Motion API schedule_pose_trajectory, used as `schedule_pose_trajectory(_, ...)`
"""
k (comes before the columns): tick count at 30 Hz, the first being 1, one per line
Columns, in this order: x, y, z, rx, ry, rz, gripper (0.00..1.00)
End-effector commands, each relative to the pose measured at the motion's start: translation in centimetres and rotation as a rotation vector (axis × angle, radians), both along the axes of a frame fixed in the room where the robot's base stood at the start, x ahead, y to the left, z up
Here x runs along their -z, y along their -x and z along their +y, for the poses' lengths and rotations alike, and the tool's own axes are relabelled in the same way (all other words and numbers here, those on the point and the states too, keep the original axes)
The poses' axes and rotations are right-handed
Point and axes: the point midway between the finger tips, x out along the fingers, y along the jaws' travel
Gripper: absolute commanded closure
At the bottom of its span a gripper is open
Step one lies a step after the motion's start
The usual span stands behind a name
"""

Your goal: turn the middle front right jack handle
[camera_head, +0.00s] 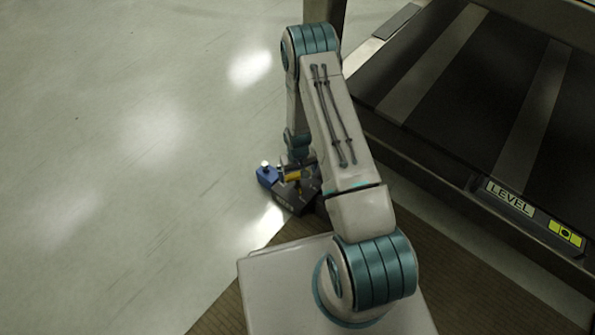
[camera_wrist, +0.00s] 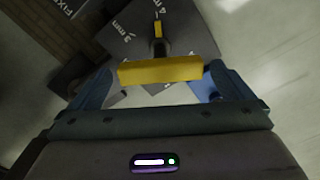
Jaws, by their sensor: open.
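A yellow bar-shaped handle (camera_wrist: 160,71) lies crosswise in the wrist view, on a dark round stem above a dark grey plate (camera_wrist: 200,38) with white "4 m" and "3 mm" marks. My gripper (camera_wrist: 160,80) is open, with one blue finger near each end of the yellow bar. I cannot tell whether either finger touches it.
A small yellow pointer (camera_wrist: 157,28) stands on the plate beyond the handle. A dark machine with a "LEVEL" label (camera_head: 509,197) fills the right of the head view. A brown ribbed mat (camera_head: 450,270) lies in front. The pale floor (camera_head: 120,150) at left is clear.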

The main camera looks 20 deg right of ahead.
Motion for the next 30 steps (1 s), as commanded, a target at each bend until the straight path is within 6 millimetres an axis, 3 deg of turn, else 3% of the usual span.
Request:
schedule_pose_trajectory(18,-12.1,-0.1,0.0,0.001,0.000,-0.002,0.00)
schedule_pose_trajectory(24,-13.6,0.0,0.0,0.001,0.000,0.001,0.00)
schedule_pose_trajectory(30,-13.7,0.0,0.0,0.001,0.000,0.000,0.00)
